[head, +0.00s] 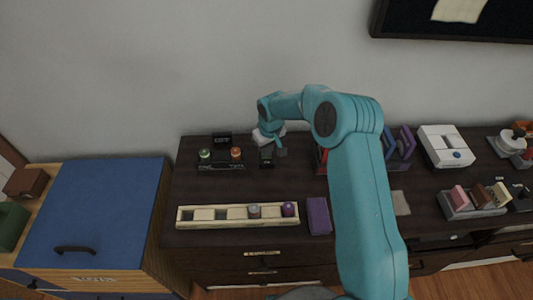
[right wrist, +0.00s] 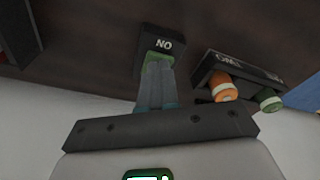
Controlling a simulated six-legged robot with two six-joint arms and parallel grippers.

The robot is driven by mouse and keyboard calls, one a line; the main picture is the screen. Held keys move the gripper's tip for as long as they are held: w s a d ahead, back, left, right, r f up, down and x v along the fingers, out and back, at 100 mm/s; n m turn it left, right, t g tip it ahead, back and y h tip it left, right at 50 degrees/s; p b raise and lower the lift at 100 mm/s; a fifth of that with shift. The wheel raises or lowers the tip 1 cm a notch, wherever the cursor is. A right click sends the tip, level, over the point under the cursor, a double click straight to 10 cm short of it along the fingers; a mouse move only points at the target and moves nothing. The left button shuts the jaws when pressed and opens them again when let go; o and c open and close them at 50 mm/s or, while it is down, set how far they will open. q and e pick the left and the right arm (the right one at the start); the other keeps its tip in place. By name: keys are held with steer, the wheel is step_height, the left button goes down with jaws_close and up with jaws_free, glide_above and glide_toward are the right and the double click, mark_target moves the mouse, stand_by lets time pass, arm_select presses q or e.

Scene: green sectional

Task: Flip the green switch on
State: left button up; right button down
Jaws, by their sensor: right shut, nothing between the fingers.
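The green switch (right wrist: 158,56) sits on a small black box marked "NO" as seen in the right wrist view. In the head view the small black box (head: 266,160) stands on the dark cabinet top. My left gripper is not in view.
A black stand (head: 221,163) with green and orange knobs is just left of the box. A cream tray (head: 195,224) with several slots and a purple block (head: 319,216) lie in front. A white box (head: 446,146) stands right. The dark cabinet top (head: 215,188) between is clear.

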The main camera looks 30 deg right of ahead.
steer(key=shift+f+b, duration=0.3)
steer(key=shift+f, duration=0.15)
steer(key=shift+r+p, duration=1.75)
steer(key=shift+r, duration=1.8)
